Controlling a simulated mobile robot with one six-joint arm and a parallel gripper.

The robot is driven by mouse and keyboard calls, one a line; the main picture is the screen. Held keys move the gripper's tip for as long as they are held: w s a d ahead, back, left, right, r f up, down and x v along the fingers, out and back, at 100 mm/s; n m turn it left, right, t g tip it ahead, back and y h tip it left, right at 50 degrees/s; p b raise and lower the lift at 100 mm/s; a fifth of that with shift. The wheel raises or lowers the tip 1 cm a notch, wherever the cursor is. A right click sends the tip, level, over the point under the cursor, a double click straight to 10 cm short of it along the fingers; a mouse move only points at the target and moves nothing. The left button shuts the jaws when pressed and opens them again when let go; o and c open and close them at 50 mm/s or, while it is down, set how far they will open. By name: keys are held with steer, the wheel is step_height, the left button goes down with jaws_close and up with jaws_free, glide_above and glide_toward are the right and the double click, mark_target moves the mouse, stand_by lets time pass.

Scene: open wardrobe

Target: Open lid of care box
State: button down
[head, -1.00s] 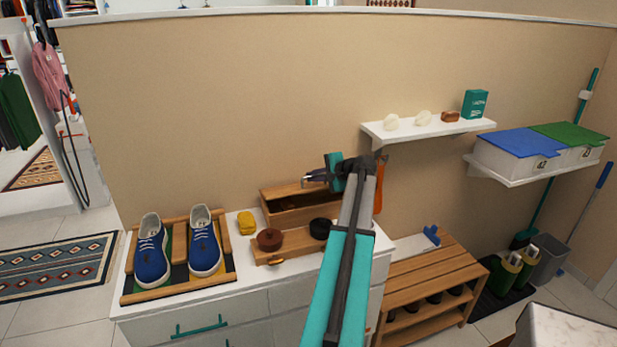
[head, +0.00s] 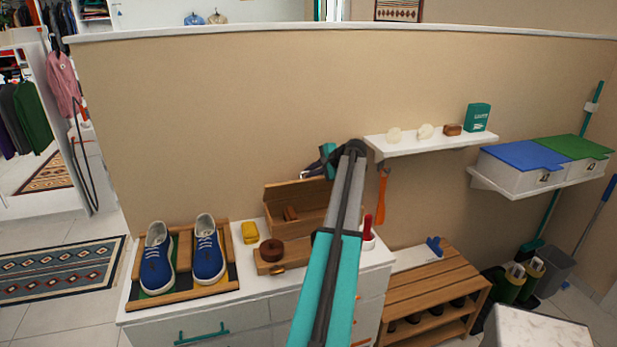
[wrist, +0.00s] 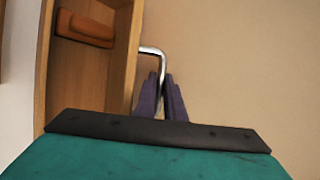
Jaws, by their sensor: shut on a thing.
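The wooden care box (head: 281,227) stands on the white dresser against the wall. Its lid (head: 290,191) is raised at the back, and a brown block-shaped item (head: 290,213) shows inside. My gripper (head: 326,165) is at the lid's upper right, partly hidden by my arm. In the wrist view, my gripper's purple fingers (wrist: 161,97) are shut on a bent metal handle (wrist: 152,50) on the wooden lid (wrist: 124,60). The brown item (wrist: 85,28) also shows there. My arm hides the box's right part in the head view.
A white wall shelf (head: 440,145) is right of my arm.

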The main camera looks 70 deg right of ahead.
steer(key=shift+w+d+r, duration=0.3)
steer(key=shift+w+d, duration=0.45)
steer(key=shift+d, duration=0.05)
steer(key=c, duration=2.1)
jaws_free()
steer(key=shift+s, duration=0.2)
steer(key=shift+s+a+r+b, duration=0.1)
steer(key=shift+s+r+b, duration=0.1)
steer(key=shift+b, duration=0.15)
steer(key=b+v, duration=0.3)
steer(key=v, duration=1)
steer(key=shift+b, duration=0.3)
